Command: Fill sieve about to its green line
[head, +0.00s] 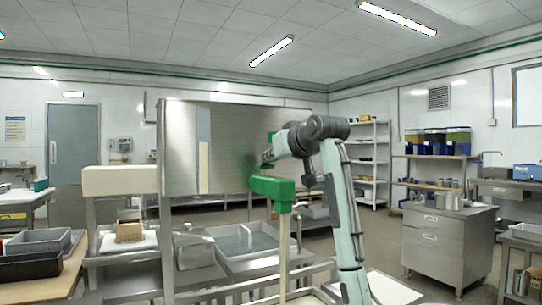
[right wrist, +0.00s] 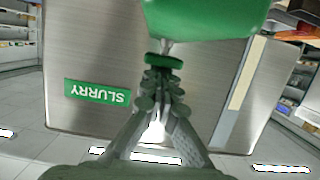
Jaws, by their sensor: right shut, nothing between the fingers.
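A large steel tank (head: 235,148) stands ahead, with a vertical strip gauge (head: 203,150) on its front, grey-blue above and beige below. In the right wrist view, the tank carries a green SLURRY label (right wrist: 97,92), upside down. A green valve-like body (head: 272,187) sits before the tank, with a pale pipe below it. It fills the top of the right wrist view (right wrist: 205,18), with a small green disc (right wrist: 164,61) on a metal stem. My right gripper (right wrist: 163,80) is shut and empty, its fingertips close to the disc; contact is unclear. I cannot make out the sieve or its green line.
A steel sink bench (head: 240,243) stands behind the pipe. A steel cabinet (head: 447,248) with a pot (head: 447,200) stands on the right. Open floor lies between the cabinet and my right arm.

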